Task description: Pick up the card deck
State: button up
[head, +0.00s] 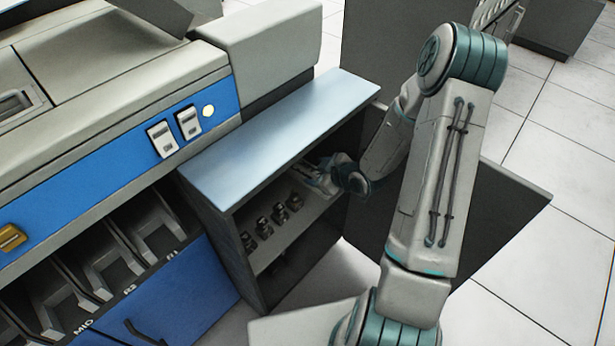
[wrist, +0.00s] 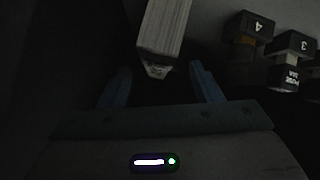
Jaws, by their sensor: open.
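The card deck (wrist: 165,28) is a pale block of stacked cards with a dark front end. In the wrist view it lies ahead of my gripper (wrist: 162,86), roughly in line with the gap between the two bluish fingers. The fingers are open, and the deck's near end is close to the fingertips. I cannot tell whether it is just between them. In the head view my gripper (head: 318,177) reaches into the open cabinet under its pale blue top. The deck cannot be made out clearly there.
Several dark fuse-like blocks stand on the cabinet shelf, including one marked 4 (wrist: 254,34) and one marked 3 (wrist: 293,52), right of the deck. The cabinet top (head: 275,130) is close above my gripper. An open door panel (head: 490,215) stands right of my arm.

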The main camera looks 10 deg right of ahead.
aim_at(313, 171)
jog(key=b+x, duration=0.1)
jog(key=x, duration=0.2)
jog(key=shift+w+f, duration=0.2)
jog(key=shift+c, duration=0.3)
grip_shut()
jog(key=shift+r, duration=0.1)
